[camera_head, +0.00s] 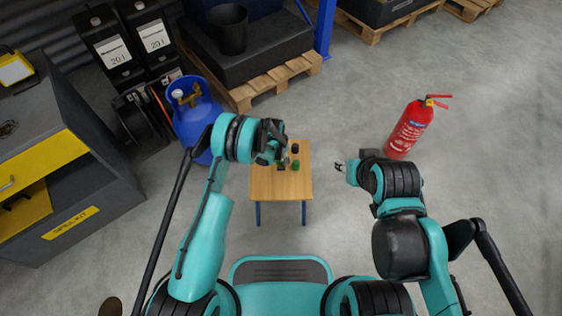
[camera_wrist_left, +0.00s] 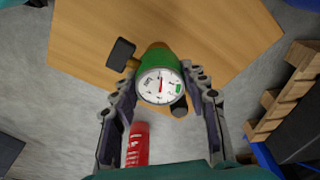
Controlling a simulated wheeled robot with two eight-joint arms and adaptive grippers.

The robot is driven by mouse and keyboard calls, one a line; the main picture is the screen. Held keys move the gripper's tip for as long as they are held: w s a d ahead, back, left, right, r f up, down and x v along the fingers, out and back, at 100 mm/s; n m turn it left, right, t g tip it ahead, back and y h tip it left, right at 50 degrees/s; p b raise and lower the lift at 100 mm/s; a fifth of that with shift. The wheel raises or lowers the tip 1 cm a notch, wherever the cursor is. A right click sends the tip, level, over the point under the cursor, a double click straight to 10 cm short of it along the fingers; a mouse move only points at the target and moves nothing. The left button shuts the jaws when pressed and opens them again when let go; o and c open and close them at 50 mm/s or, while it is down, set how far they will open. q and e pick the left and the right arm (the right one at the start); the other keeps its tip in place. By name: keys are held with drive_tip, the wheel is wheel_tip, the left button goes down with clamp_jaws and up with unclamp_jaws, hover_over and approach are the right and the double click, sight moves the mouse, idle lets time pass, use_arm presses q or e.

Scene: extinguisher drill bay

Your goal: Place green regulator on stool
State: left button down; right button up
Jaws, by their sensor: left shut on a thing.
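The green regulator (camera_wrist_left: 160,62) has a white dial, a brass fitting and black end parts. In the left wrist view it sits between the fingers of my left gripper (camera_wrist_left: 168,98), which is shut on it. In the head view the regulator (camera_head: 295,164) shows small and partly hidden beside my left gripper (camera_head: 285,158), over the wooden stool (camera_head: 281,187). The stool top (camera_wrist_left: 220,30) lies behind the regulator in the wrist view. I cannot tell whether the regulator touches it. My right gripper (camera_head: 339,167) is empty, right of the stool; its opening is too small to judge.
A red extinguisher (camera_head: 409,130) stands on the floor to the right. A blue gas cylinder (camera_head: 190,115) stands left of the stool. A pallet (camera_head: 270,80) with a black bin (camera_head: 229,30) is behind. A spill kit cabinet (camera_head: 75,190) fills the left.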

use_arm(q)
wheel_tip(320, 180, down, 3)
drive_tip(key=shift+r+b, duration=0.15)
drive_tip(key=shift+b, duration=0.3)
drive_tip(key=shift+r, duration=0.1)
drive_tip(key=c, duration=0.8)
unclamp_jaws()
